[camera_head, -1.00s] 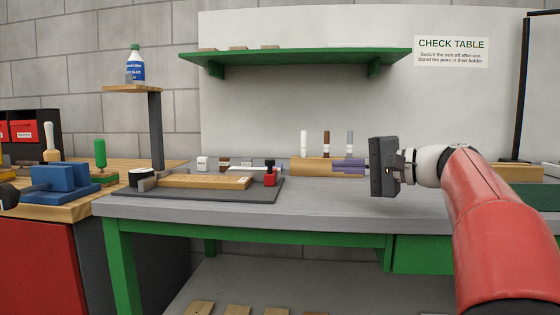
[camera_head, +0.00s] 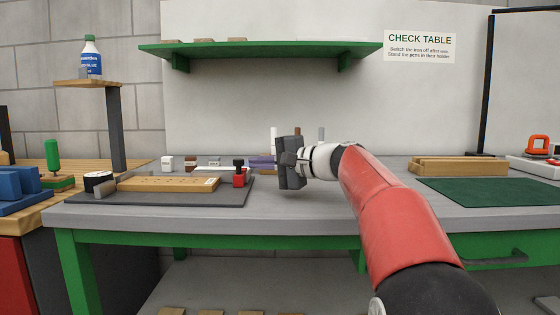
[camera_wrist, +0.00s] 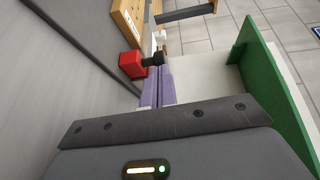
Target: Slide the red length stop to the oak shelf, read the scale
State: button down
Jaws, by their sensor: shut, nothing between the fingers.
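The red length stop (camera_head: 239,179) with a black knob stands upright at the right end of a dark grey base plate (camera_head: 150,198) on the bench. An oak board (camera_head: 165,184) lies on that plate left of the stop; a small gap seems to part them. My gripper (camera_head: 252,161) is shut and empty, its lilac fingers pointing left just right of the stop's knob. In the wrist view the red stop (camera_wrist: 131,64) and its black knob (camera_wrist: 153,59) sit close beyond the fingertips (camera_wrist: 157,72). Contact cannot be told. The scale's marks are too small to read.
A black-and-white round item (camera_head: 98,180) stands at the plate's left end. Small labelled blocks (camera_head: 190,162) and a pen holder partly hidden by my gripper are behind. A green shelf (camera_head: 262,50) hangs above. The bench front (camera_head: 320,205) is clear.

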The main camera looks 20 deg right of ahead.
aim_at(239, 172)
jog(key=shift+x, duration=0.9)
jog(key=a, duration=0.2)
jog(key=w+a, duration=0.1)
jog(key=a, duration=0.1)
jog(key=shift+d, duration=0.15)
